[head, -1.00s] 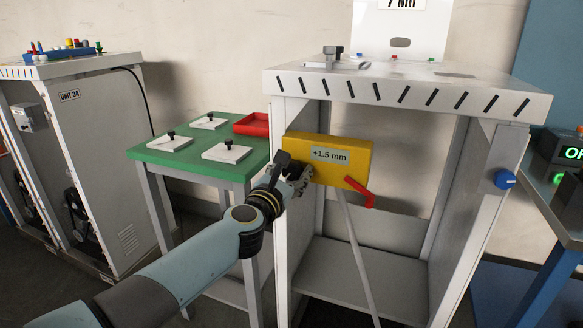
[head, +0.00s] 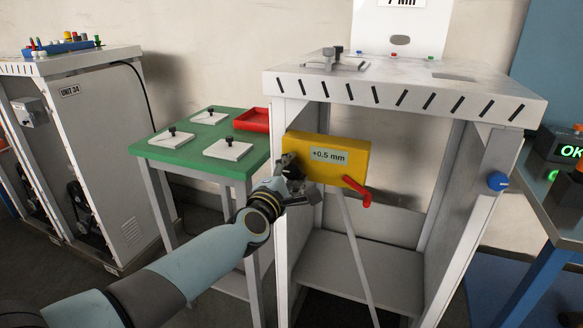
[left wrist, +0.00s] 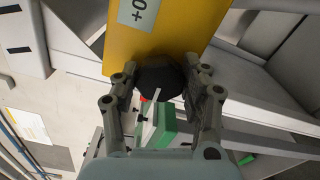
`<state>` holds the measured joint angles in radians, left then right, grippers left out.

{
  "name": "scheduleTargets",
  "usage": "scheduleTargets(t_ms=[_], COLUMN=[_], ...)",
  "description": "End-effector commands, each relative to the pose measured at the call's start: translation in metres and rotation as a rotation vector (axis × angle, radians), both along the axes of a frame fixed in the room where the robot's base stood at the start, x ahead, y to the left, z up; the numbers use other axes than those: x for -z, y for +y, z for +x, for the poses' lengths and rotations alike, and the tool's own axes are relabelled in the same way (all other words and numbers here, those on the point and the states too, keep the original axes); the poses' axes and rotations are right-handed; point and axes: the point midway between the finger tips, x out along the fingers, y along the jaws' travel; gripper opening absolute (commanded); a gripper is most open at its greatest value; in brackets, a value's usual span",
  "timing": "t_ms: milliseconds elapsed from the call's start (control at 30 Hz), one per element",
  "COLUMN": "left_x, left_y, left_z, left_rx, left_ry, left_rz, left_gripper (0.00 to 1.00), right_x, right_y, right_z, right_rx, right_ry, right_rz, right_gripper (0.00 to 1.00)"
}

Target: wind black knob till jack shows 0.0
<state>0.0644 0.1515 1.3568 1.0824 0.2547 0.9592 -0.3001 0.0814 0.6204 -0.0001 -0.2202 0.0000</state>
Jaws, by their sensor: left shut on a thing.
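The yellow jack (head: 327,161) is on the white dispenser frame (head: 405,95), under its top. Its display (head: 328,156) reads +0.5 mm. A red handle (head: 358,191) sticks out at its lower right. My left gripper (head: 290,172) is at the jack's left end, shut on the black knob. The left wrist view shows the black knob (left wrist: 160,78) between the two fingers, against the yellow body. In the head view the gripper mostly hides the knob. My right gripper is not in view.
A green table (head: 190,152) with white plates and a red tray (head: 252,120) stands to the left. A blue knob (head: 497,181) is on the frame's right post.

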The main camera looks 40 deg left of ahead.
Motion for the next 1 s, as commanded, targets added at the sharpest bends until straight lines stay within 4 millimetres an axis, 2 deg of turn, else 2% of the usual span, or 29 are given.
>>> scheduleTargets(t_ms=[400,967,1000], left_x=[0.0012,0.002,0.002], left_y=[-0.0005,-0.0006,-0.0006], left_z=[-0.0005,-0.0006,-0.0007], left_rx=[0.0,0.001,0.001], left_ry=[0.047,0.053,0.053], left_rz=[0.182,0.208,0.208], left_gripper=[0.13,0.13,0.5], right_x=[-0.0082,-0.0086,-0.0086], right_y=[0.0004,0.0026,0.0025], right_z=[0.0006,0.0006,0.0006], right_rx=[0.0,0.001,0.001], right_ry=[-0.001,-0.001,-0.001], right_rz=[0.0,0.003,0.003], right_gripper=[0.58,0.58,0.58])
